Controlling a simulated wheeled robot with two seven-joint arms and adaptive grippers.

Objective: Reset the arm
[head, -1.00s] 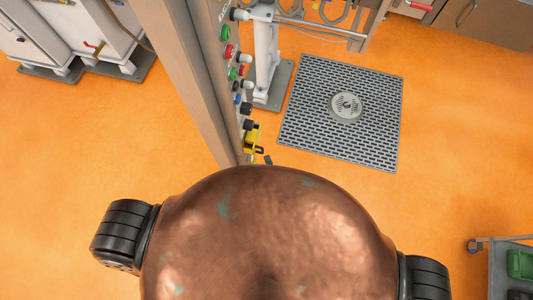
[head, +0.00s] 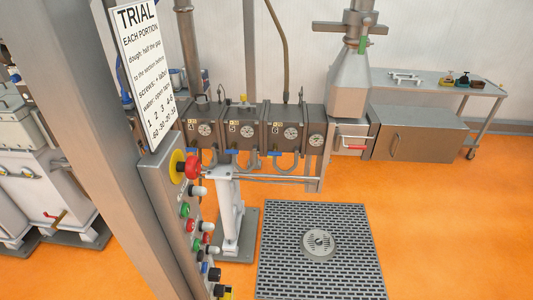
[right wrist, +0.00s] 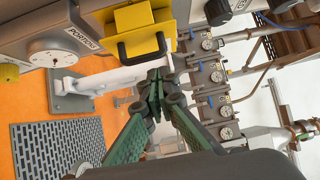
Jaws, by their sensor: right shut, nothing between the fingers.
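My right gripper (right wrist: 160,78) shows in the right wrist view with its green fingers closed together and nothing between them. Its tips are near a yellow box with a black handle (right wrist: 145,35), in the picture just below it; I cannot tell whether they touch. A dial marked PORTIONS (right wrist: 55,52) is at the left of that view, apart from the gripper. No gripper or arm shows in the head view, and my left gripper is in neither view.
A panel with buttons and a red emergency stop (head: 192,167) stands on a tall post. Behind it is a machine with several gauged barrel sections (head: 243,130). A grey floor grate (head: 290,270) lies right of it. A side table (head: 440,83) stands at the back right.

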